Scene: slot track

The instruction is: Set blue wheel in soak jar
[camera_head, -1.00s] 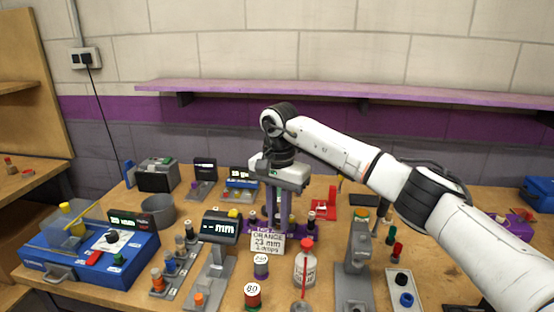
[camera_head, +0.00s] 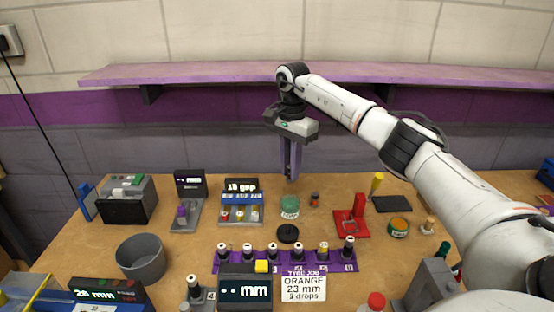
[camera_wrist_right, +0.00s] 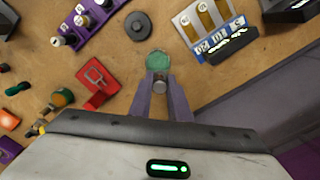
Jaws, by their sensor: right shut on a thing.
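My right gripper (camera_head: 290,178) hangs fingers down at the back of the bench, above and just behind a teal jar (camera_head: 289,207) with a pale label. The wrist view shows the gripper (camera_wrist_right: 160,88) shut on a small grey cylindrical piece (camera_wrist_right: 160,87), with the teal jar (camera_wrist_right: 158,61) beyond the fingertips. The label is too small to read, so I cannot be sure this is the soak jar. I cannot make out a blue wheel; whether the grey piece belongs to it is unclear. My left gripper is out of view.
A black disc (camera_head: 288,233) lies in front of the teal jar. A blue rack (camera_head: 241,209) stands left, a red stand (camera_head: 351,217) right. A purple rack (camera_head: 230,262) of several bottles is in front. The purple shelf (camera_head: 220,73) runs along the wall above.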

